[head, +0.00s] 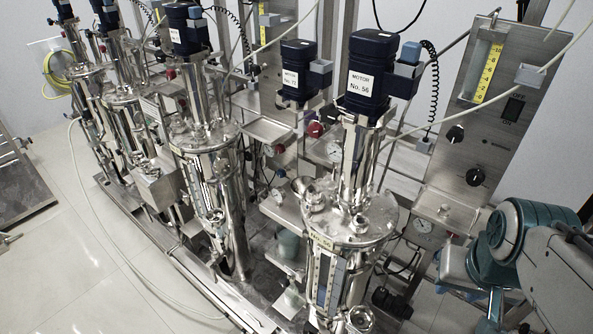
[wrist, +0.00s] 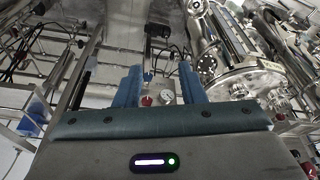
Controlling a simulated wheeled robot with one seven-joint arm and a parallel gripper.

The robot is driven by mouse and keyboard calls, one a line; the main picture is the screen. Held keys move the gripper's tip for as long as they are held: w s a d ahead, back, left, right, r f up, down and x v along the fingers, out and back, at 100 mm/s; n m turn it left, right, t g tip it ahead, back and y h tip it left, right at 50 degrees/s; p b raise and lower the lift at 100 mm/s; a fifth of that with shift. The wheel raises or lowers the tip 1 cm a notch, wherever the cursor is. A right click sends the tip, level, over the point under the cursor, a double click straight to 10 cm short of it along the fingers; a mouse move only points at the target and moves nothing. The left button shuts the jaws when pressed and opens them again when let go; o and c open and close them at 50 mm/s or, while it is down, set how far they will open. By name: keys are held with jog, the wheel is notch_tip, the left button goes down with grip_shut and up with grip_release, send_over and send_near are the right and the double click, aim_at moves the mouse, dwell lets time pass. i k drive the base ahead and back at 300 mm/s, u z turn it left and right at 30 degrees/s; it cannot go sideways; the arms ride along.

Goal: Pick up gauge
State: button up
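In the wrist view my gripper (wrist: 160,86) is open, with its two blue fingers apart and nothing visibly held. A small round white-faced gauge (wrist: 167,97) shows in the gap between the fingers, seemingly beyond the tips; its distance is hard to judge. I cannot tell which one the task means. My teal arm comes in at the right; its fingers are not clear there.
A red knob (wrist: 147,100) is beside the gauge in the wrist view. A steel vessel (head: 350,225) with a motor (head: 372,75) stands left of my arm. A control panel (head: 495,110) rises behind. Hoses and pipes crowd the area; open floor (head: 110,250) lies left.

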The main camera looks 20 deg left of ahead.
aim_at(278, 193)
jog(key=u, duration=0.55)
jog(key=k, duration=0.6)
jog(key=u, duration=1.2)
jog(key=i, duration=0.5)
jog(key=u, duration=0.55)
jog(key=i, duration=1.35)
jog(key=z, duration=0.9)
